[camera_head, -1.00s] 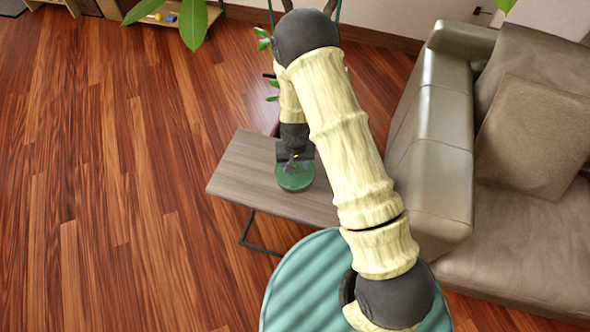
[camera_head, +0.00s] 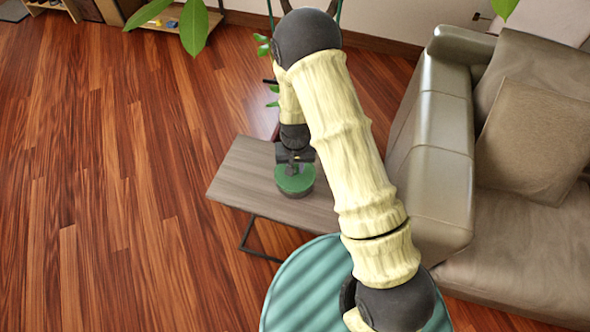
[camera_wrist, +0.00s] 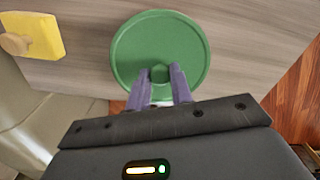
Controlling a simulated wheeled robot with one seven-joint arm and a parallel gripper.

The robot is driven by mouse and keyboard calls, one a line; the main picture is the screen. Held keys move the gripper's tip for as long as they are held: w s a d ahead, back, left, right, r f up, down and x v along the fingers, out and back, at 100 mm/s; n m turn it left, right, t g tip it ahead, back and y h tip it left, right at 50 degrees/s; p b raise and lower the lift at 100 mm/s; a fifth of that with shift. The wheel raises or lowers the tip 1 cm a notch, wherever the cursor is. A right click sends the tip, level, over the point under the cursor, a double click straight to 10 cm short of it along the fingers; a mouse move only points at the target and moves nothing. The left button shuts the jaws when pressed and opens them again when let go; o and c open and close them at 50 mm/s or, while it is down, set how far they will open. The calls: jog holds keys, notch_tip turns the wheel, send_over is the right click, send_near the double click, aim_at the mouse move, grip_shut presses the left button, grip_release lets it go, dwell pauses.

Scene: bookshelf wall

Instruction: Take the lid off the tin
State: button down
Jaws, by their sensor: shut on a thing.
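The tin's round green lid (camera_head: 294,180) is at the grey wooden side table, below my gripper (camera_head: 293,165). A dark grey-brown side of the tin (camera_head: 298,193) shows under the lid's near edge. In the wrist view, the lid (camera_wrist: 160,38) is a wide green disc with a raised rim and a small green knob (camera_wrist: 159,73) near its middle. The two purple fingers of my gripper (camera_wrist: 160,76) are shut on this knob from either side. The lid hides the tin's inside and most of its body. I cannot tell how wide any gap between lid and tin is.
A yellow block with a tan round knob (camera_wrist: 38,37) shows beside the lid in the wrist view. The side table (camera_head: 245,175) has bare room left of the tin. A leather sofa (camera_head: 445,150) stands right. A plant (camera_head: 265,46) is behind my arm.

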notch_tip(320, 180, up, 8)
jog(key=shift+r, duration=0.1)
dwell(0.7)
